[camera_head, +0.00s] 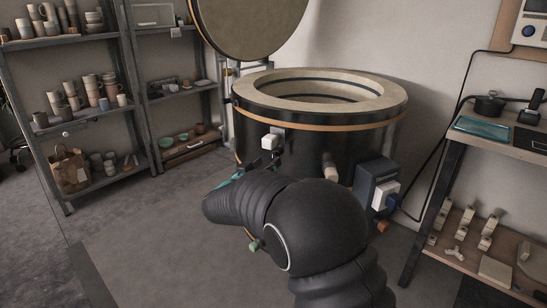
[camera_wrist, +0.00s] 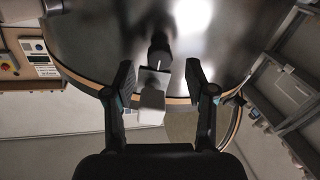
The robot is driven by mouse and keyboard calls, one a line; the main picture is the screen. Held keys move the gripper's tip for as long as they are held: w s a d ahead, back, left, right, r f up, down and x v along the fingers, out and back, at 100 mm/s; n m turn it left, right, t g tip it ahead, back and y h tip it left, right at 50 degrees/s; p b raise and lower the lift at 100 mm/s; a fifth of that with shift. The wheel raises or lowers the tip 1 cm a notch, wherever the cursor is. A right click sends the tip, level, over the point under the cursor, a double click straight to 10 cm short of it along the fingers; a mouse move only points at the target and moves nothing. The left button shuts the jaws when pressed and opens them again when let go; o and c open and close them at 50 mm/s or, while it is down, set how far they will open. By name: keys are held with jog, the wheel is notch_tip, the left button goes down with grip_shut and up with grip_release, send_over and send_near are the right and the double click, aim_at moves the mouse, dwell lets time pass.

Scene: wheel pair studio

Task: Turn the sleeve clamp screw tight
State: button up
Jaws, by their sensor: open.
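A large black round kiln (camera_head: 290,137) with a copper-coloured band stands with its lid (camera_head: 250,25) raised. A small white block (camera_head: 269,141) sits on its side, just below the band. In the wrist view, a pale block (camera_wrist: 152,95) shows between my fingers, with a dark round part (camera_wrist: 159,50) beyond it. I cannot tell for certain which part is the sleeve clamp screw. My gripper (camera_wrist: 160,82) is open, its two dark fingers on either side of the pale block with gaps. In the head view, my arm hides most of my gripper (camera_head: 262,161).
A dark box (camera_head: 376,176) and a peg-like part (camera_head: 329,167) stick out from the kiln's side. Shelves with pottery (camera_head: 75,140) stand at the left. The grey floor at the front left is clear.

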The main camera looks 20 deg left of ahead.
aim_at(272, 157)
jog(key=shift+w+d, duration=0.2)
jog(key=shift+w, duration=0.95)
jog(key=shift+w+d, duration=0.15)
jog(key=shift+w, duration=0.95)
grip_shut()
